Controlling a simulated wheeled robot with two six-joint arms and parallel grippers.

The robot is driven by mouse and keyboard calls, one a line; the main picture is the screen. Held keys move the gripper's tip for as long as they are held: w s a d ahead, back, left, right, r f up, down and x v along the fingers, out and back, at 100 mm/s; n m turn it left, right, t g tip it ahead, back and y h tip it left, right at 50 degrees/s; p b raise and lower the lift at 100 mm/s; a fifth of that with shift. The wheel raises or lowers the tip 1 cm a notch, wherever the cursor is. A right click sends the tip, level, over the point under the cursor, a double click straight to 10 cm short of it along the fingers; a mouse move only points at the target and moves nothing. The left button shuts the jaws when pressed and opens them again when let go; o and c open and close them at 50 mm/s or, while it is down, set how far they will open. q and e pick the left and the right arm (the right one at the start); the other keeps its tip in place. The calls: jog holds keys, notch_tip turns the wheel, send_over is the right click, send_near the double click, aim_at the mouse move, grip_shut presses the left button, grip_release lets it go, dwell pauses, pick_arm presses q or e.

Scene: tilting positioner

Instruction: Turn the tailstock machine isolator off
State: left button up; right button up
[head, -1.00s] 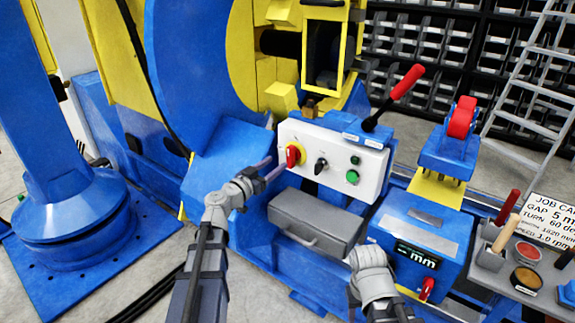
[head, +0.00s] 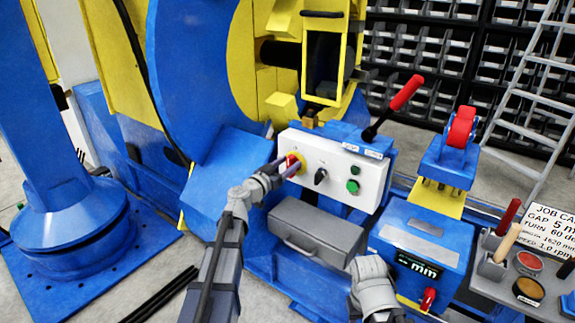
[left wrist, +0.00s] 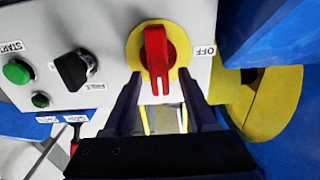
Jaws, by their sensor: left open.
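The isolator is a red rotary handle (left wrist: 157,58) on a yellow round plate (left wrist: 178,73), at the left end of a white control panel (head: 335,168). An OFF label (left wrist: 204,51) sits beside the plate. In the left wrist view the handle stands in line with the fingers, its white mark toward them. My left gripper (left wrist: 162,82) is open, its fingertips on either side of the handle's lower end; contact cannot be told. In the head view the left gripper (head: 287,167) partly covers the handle. My right arm (head: 370,285) shows at the bottom, its fingers hidden.
The panel also carries a black selector (left wrist: 73,70) and green buttons (left wrist: 17,71). A red-knobbed lever (head: 406,92) rises behind the panel. A grey drawer box (head: 315,232) is below it. A blue readout unit (head: 422,240) stands to the right.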

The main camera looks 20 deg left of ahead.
pick_arm(q)
grip_shut()
dwell(0.3)
jog(key=shift+n, duration=0.3)
jog(key=shift+w+a+f+n+b, duration=0.1)
jog(key=shift+a+f+n+b, duration=0.25)
jog(key=shift+n, duration=2.5)
jog(key=shift+w+a+f+n+b, duration=0.1)
jog(key=shift+a+f+n+b, duration=0.2)
jog(key=shift+n, duration=2.6)
jog(key=shift+w+a+f+n+b, duration=0.1)
jog(key=shift+a+f+n+b, duration=0.2)
jog(key=shift+n, duration=2.55)
jog(key=shift+f, duration=0.1)
